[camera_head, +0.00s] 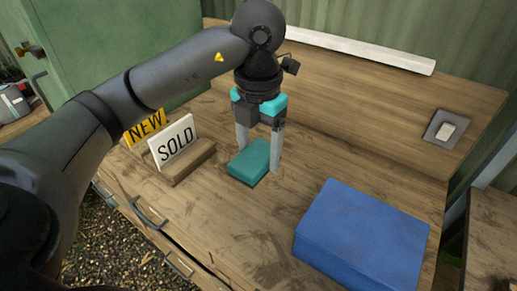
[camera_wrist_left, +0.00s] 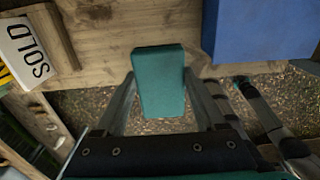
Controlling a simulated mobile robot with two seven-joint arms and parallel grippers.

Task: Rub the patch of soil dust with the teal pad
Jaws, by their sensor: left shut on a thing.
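My left gripper (camera_head: 258,160) is shut on the teal pad (camera_head: 247,164), with one finger on each side of it. In the left wrist view the pad (camera_wrist_left: 159,80) sits between the two fingers (camera_wrist_left: 160,100). The pad is at or close over the wooden tabletop; I cannot tell whether it touches. A brown smear of soil dust (camera_head: 268,272) lies near the front edge of the table, left of the blue box. The dust also shows in the left wrist view (camera_wrist_left: 204,68), to the right of the pad.
A blue box (camera_head: 362,236) stands at the front right. The SOLD sign (camera_head: 174,141) and the NEW sign (camera_head: 146,128) stand left of the gripper. A grey plate with a white block (camera_head: 446,131) is at the far right. The tabletop between pad and blue box is clear.

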